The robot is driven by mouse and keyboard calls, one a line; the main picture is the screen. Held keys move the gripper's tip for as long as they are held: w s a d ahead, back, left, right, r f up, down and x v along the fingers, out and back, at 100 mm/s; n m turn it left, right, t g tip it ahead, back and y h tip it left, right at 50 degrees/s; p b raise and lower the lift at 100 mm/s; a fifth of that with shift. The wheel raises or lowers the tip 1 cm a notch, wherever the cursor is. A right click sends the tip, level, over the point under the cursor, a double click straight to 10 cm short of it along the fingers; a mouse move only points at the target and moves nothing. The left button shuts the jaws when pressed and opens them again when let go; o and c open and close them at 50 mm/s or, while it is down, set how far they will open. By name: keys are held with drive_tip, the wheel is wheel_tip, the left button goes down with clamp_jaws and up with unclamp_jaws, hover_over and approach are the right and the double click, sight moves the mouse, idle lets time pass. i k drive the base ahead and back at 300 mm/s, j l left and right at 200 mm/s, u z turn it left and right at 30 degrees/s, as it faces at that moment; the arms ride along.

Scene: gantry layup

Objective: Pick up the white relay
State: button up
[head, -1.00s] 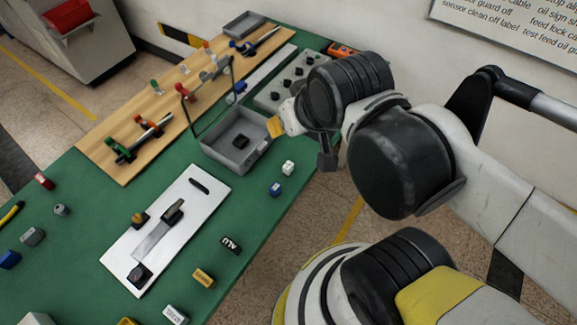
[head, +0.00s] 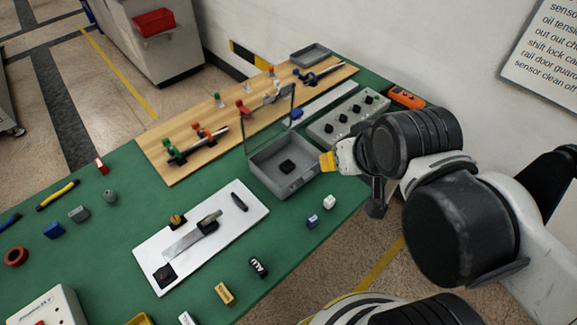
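A small white block (head: 329,202) lies on the green table near its right edge, beside a small blue block (head: 313,221); it may be the white relay. Another whitish block (head: 187,318) is cut by the bottom edge of the head view, and I cannot tell which is the relay. The end of my arm is above the table's right edge, beside the grey tray. My gripper (head: 333,161), with a yellow part at its tip, is seen from behind and partly hidden by the wrist. Its finger opening does not show. The white block lies below it in the picture, apart from it.
The grey tray (head: 258,178) holds a dark block (head: 287,166). A thin dark frame stands over the tray's far side. A white plate (head: 150,258) with a metal strip, a yellow block (head: 225,293) and a black lettered block (head: 259,267) lie nearby. A wooden board (head: 168,150) carries clamps.

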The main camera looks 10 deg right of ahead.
sight(329, 202)
drive_tip(key=k+l+u, duration=0.1)
drive_tip(key=l+u, duration=0.2)
drive_tip(key=u, duration=0.15)
drive_tip(key=k+l+u, duration=0.15)
drive_tip(key=l+u, duration=0.15)
drive_tip(key=u, duration=0.2)
